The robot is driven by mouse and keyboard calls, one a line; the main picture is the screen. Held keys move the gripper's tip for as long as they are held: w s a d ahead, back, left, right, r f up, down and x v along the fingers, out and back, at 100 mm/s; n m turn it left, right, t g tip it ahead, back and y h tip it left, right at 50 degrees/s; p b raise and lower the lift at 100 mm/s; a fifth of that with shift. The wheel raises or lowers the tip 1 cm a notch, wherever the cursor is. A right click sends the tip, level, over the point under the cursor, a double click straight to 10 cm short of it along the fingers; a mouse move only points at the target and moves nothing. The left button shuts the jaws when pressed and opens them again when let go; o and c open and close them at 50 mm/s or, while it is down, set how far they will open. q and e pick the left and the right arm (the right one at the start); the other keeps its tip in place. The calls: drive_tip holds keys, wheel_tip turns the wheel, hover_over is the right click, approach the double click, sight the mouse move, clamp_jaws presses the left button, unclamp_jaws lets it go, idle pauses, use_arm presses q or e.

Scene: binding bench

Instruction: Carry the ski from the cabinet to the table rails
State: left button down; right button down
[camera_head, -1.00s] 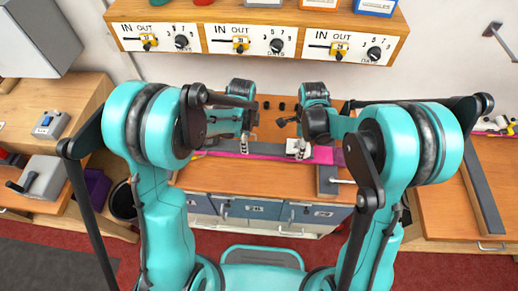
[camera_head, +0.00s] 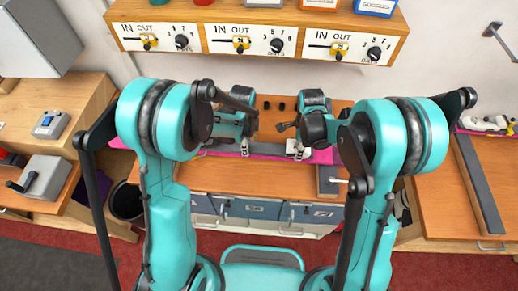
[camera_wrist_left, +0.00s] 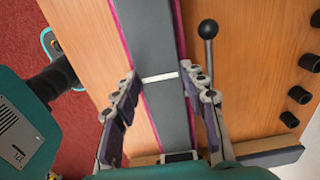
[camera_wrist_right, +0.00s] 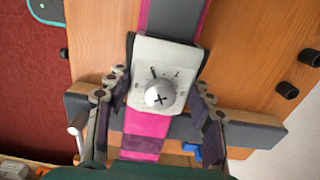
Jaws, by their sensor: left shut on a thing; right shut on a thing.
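The ski (camera_head: 266,150) is long, dark grey on top with pink edges, and lies lengthwise left to right along the table in the head view. In the left wrist view the ski (camera_wrist_left: 155,45) passes between the fingers of my left gripper (camera_wrist_left: 160,75), which is shut on its sides. My right gripper (camera_wrist_right: 160,82) is shut on the ski around a white binding plate (camera_wrist_right: 168,52) with a round dial. A dark rail (camera_wrist_right: 250,130) crosses under the ski there, and it shows at the table's right in the head view (camera_head: 328,180). Contact between ski and rails is unclear.
A black-knobbed lever (camera_wrist_left: 208,30) stands beside the ski. Several dark pegs (camera_wrist_left: 299,95) line the table's back. A shelf with dials (camera_head: 240,42) hangs above. Side benches stand left (camera_head: 50,95) and right (camera_head: 490,160). Drawers (camera_head: 255,208) sit below the front edge.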

use_arm(q)
drive_tip(key=shift+r, duration=0.2)
use_arm(e)
drive_tip(key=shift+r, duration=0.15)
